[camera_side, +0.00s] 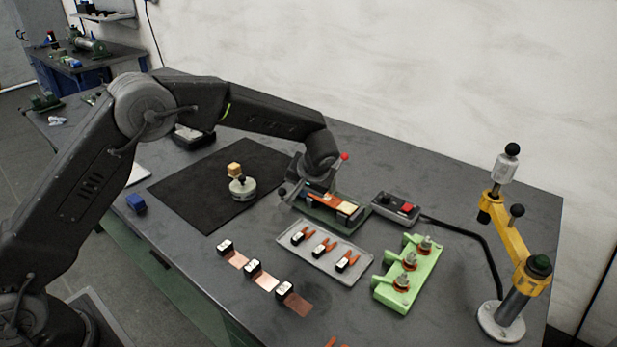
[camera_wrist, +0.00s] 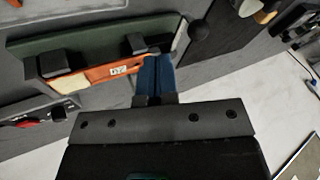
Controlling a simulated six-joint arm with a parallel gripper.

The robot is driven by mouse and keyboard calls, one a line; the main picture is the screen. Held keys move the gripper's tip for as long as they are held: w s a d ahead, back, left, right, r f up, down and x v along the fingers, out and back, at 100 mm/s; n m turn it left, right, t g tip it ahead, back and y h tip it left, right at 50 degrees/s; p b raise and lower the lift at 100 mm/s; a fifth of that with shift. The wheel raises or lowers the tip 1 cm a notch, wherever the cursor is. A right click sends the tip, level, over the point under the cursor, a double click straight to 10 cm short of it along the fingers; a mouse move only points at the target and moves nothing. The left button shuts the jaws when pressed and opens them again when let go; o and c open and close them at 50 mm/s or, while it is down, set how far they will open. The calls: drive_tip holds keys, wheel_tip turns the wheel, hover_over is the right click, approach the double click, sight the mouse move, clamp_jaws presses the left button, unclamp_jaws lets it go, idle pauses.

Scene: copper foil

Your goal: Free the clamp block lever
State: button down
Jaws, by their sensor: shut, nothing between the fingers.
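The clamp block (camera_side: 351,224) is a long green base holding an orange-brown strip under dark clamp pieces. In the wrist view its green body (camera_wrist: 90,40) lies across the top, with the orange strip (camera_wrist: 90,77) along its near side. A dark ball knob (camera_side: 283,191) sits at its left end in the side view; a dark round knob also shows in the wrist view (camera_wrist: 200,31). A red ball knob (camera_side: 345,156) stands beside my wrist. My gripper (camera_wrist: 152,62) has blue fingers, shut and empty, over the strip's end. Whether they touch the block or a lever cannot be told.
A grey tray (camera_side: 322,268) with several dark-and-orange pieces lies in front. A green fixture (camera_side: 382,292) with several posts is to its right. A control box (camera_side: 396,207) with a red switch and a yellow jointed stand (camera_side: 512,250) stand at right. A black mat (camera_side: 205,175) lies left.

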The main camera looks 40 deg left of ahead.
sight(280, 191)
drive_tip(key=shift+s+a+f, duration=0.15)
drive_tip(key=shift+a+f, duration=0.05)
drive_tip(key=shift+a, duration=0.4)
drive_tip(key=shift+s+a+f, duration=0.2)
drive_tip(key=shift+a, duration=0.35)
drive_tip(key=shift+s+a+f, duration=0.15)
drive_tip(key=shift+a+f, duration=0.05)
drive_tip(key=shift+a, duration=0.4)
drive_tip(key=shift+s+a+m+t, duration=0.15)
drive_tip(key=shift+a+m+t, duration=0.2)
drive_tip(key=shift+m, duration=0.25)
drive_tip(key=shift+s+a+m+t+h, duration=0.2)
drive_tip(key=shift+a+m+t+h, duration=0.4)
drive_tip(key=shift+a+m, duration=0.65)
drive_tip(key=a+m, duration=0.1)
drive_tip(key=m, duration=0.1)
drive_tip(key=a+m+t+h, duration=0.1)
drive_tip(key=shift+w+m+h, duration=0.15)
drive_tip(key=shift+m+h, duration=0.15)
drive_tip(key=shift+m, duration=0.05)
drive_tip(key=shift+w+a, duration=0.15)
drive_tip(key=shift+a, duration=0.05)
drive_tip(key=shift+w+a, duration=0.3)
drive_tip(key=shift+a, duration=0.25)
drive_tip(key=shift+w+a, duration=0.3)
drive_tip(key=shift+a, duration=0.25)
drive_tip(key=shift+w, duration=0.1)
